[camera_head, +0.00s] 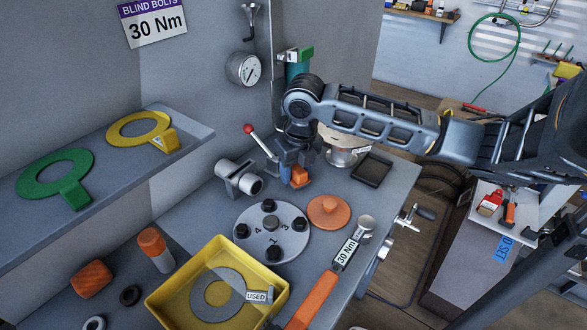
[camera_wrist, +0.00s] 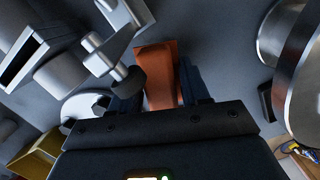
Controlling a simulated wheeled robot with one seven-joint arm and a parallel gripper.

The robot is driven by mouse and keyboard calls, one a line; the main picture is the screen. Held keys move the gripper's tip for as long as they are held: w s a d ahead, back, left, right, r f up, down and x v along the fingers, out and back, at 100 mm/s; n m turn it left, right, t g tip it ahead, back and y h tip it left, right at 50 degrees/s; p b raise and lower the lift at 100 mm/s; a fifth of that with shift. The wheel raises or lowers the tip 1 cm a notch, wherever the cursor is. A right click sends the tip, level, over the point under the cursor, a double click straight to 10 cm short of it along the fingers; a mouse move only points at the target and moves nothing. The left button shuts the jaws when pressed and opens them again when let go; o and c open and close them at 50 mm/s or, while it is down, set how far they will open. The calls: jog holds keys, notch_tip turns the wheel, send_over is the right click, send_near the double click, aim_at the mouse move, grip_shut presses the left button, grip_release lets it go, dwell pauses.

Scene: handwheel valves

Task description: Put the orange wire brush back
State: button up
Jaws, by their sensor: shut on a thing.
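The orange wire brush (camera_head: 300,177) is between the fingers of my gripper (camera_head: 291,170), just above or on the grey bench behind the round bolted flange; I cannot tell whether it touches the bench. In the wrist view the brush is an orange block (camera_wrist: 157,72) with my gripper's dark blue fingers (camera_wrist: 160,92) closed on either side of it. Its bristles are not clearly visible. A shallow dark tray (camera_head: 371,170) lies to its right, near the bench's back right corner, and looks empty.
A metal fitting (camera_head: 239,178) and a red-knobbed lever (camera_head: 261,142) stand left of my gripper. A shiny cylinder (camera_head: 345,157) is close on the right. The bolted flange (camera_head: 270,228), orange disc (camera_head: 329,211), torque wrench (camera_head: 313,300) and yellow bin (camera_head: 160,307) occupy the front.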

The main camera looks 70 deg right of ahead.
aim_at(298, 169)
jog(key=shift+w+f, duration=0.25)
jog(key=shift+w, duration=0.05)
jog(key=shift+d+f, duration=0.1)
jog(key=shift+f, duration=0.25)
jog(key=shift+f, duration=0.3)
jog(key=o, duration=1)
jog(key=shift+r, duration=0.1)
jog(key=r, duration=0.4)
jog(key=s+r, duration=0.1)
jog(key=r, duration=0.3)
jog(key=a+r, duration=0.1)
jog(key=r, duration=0.3)
jog(key=shift+s+a+r, duration=0.1)
jog(key=shift+s+r, duration=0.05)
jog(key=shift+s, duration=0.1)
